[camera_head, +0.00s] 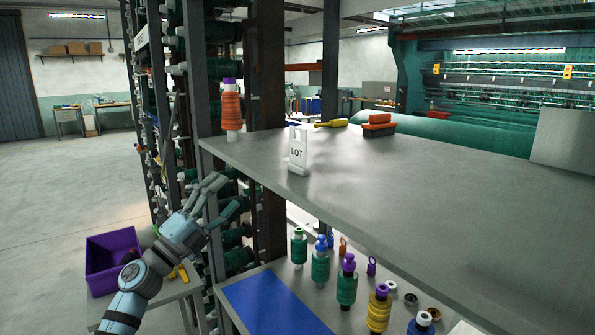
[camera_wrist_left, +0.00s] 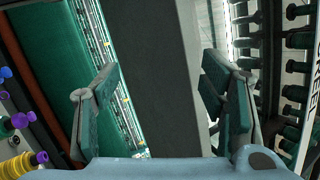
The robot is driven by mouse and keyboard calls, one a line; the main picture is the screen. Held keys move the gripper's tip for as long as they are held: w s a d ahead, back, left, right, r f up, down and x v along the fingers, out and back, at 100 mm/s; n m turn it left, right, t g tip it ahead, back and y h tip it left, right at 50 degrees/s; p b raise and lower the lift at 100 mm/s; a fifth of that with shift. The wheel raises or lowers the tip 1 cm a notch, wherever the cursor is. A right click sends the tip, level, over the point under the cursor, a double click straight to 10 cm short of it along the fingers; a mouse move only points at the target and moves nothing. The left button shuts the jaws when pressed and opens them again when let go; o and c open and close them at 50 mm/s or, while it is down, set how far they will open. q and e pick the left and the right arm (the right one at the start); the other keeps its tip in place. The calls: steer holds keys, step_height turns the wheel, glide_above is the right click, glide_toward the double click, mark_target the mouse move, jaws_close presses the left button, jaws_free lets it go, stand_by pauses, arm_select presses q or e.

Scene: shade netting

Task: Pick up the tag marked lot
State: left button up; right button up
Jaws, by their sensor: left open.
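The white tag marked LOT (camera_head: 298,153) stands upright on the grey upper shelf (camera_head: 400,190), near its left end. My left gripper (camera_head: 225,194) is open and empty, left of the shelf's end and lower than the tag in the head view. In the left wrist view my open left gripper (camera_wrist_left: 160,75) shows a finger on each side, with a plain grey surface behind the gap. The tag cannot be made out in the left wrist view. My right gripper is in neither view.
An orange spool (camera_head: 231,108) stands at the shelf's left corner. A yellow tool (camera_head: 331,123) and an orange-topped brush (camera_head: 379,125) lie behind the tag. Below are several bobbins and a blue mat (camera_head: 275,303). A purple bin (camera_head: 112,250) stands left. The rack post (camera_head: 268,70) rises behind.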

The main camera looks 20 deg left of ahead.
arm_select(q)
steer(key=s+d+r+m+g+h, duration=0.2)
steer(key=s+r+m+h, duration=0.1)
steer(key=r+m, duration=0.25)
steer(key=s+d+r+m+g+h, duration=0.1)
steer(key=s+d+r+m+h, duration=0.2)
steer(key=r, duration=0.4)
steer(key=m+g+y, duration=0.4)
steer(key=m+g, duration=0.1)
steer(key=m, duration=0.6)
glide_toward(297, 146)
steer(key=p+x, duration=0.3)
steer(key=x, duration=0.7)
steer(key=shift+r+p, duration=0.1)
steer(key=shift+p, duration=0.3)
steer(key=shift+w+d, duration=0.15)
steer(key=shift+w, duration=0.05)
steer(key=shift+s, duration=0.15)
steer(key=c, duration=1)
